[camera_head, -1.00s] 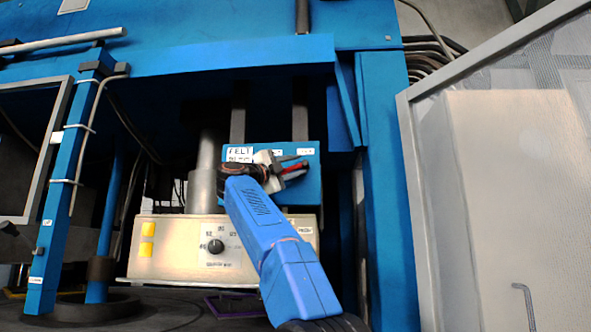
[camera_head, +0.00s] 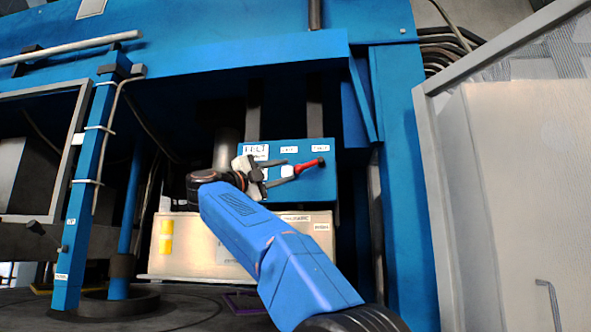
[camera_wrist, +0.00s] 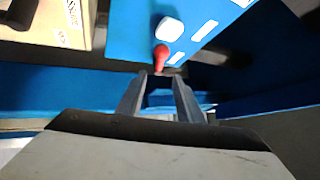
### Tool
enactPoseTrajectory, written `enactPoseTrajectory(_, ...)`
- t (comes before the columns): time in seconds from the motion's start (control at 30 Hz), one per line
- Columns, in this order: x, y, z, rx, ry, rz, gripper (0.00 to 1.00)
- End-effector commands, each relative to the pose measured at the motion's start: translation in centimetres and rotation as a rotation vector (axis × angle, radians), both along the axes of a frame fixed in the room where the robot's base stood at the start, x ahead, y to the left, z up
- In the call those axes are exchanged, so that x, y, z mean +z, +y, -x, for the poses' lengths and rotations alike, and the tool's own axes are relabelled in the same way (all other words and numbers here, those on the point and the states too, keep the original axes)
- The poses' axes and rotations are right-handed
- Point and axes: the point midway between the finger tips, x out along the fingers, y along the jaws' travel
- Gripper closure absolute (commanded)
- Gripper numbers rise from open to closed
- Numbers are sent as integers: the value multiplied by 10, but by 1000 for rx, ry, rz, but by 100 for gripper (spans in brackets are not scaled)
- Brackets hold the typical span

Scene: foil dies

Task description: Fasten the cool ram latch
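A blue box (camera_head: 318,188) hangs under the press with white labels along its top; the left one begins "FELT", the others are too small to read. A red-handled lever (camera_head: 310,165) juts from its front, tilted up to the right, beside a white part (camera_head: 287,171). I cannot tell which label belongs to it. My gripper (camera_head: 291,168) is open, just left of the red handle. In the wrist view, the red handle (camera_wrist: 161,57) lies just beyond the gap between my fingertips (camera_wrist: 159,76), near a white part (camera_wrist: 170,29). Contact cannot be told.
A blue post (camera_head: 85,190) stands at left. A blue column (camera_head: 405,190) and a grey-framed panel (camera_head: 530,190) close the right side.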

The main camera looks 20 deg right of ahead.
Motion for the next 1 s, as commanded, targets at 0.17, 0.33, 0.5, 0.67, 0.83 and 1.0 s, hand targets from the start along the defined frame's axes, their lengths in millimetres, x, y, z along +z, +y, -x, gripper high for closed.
enactPoseTrajectory(0.17, -10, 26, 7, 3, -1, 0, 67)
enactPoseTrajectory(0.33, -15, 39, 10, 2, -2, 1, 67)
enactPoseTrajectory(0.5, -16, 42, 11, 1, -2, 1, 67)
enactPoseTrajectory(0.67, -16, 42, 11, 0, -1, 1, 67)
enactPoseTrajectory(0.83, -16, 42, 11, 0, -1, 1, 67)
enactPoseTrajectory(1.0, -15, 41, 11, 4, -1, 8, 67)
